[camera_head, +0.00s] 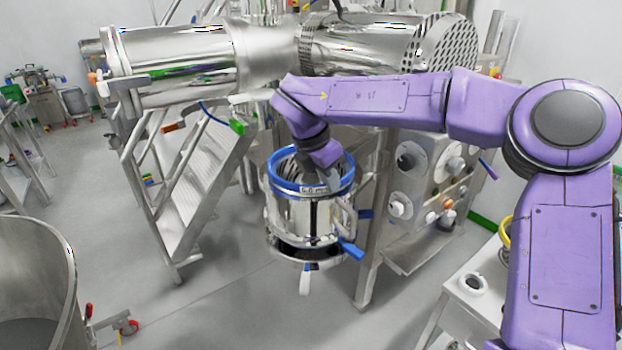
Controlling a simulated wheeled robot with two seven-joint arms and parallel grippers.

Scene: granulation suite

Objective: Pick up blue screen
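The blue screen (280,184) shows as a blue-rimmed ring with a small printed label on its front. It sits at the top of a shiny steel cylindrical housing (285,218) in the middle of the view. My purple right arm reaches in from the right. My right gripper (324,178) points down at the ring's opening, over its right half. The fingers are small and partly hidden by the wrist, so I cannot tell whether they are open or touch the rim. My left gripper is not in view.
Blue-handled clamps (350,249) stick out from the housing. A control panel (425,190) stands to its right, steel steps (200,190) to its left. A large steel drum (35,285) is at lower left, a white table (475,300) at lower right. Open floor lies in front.

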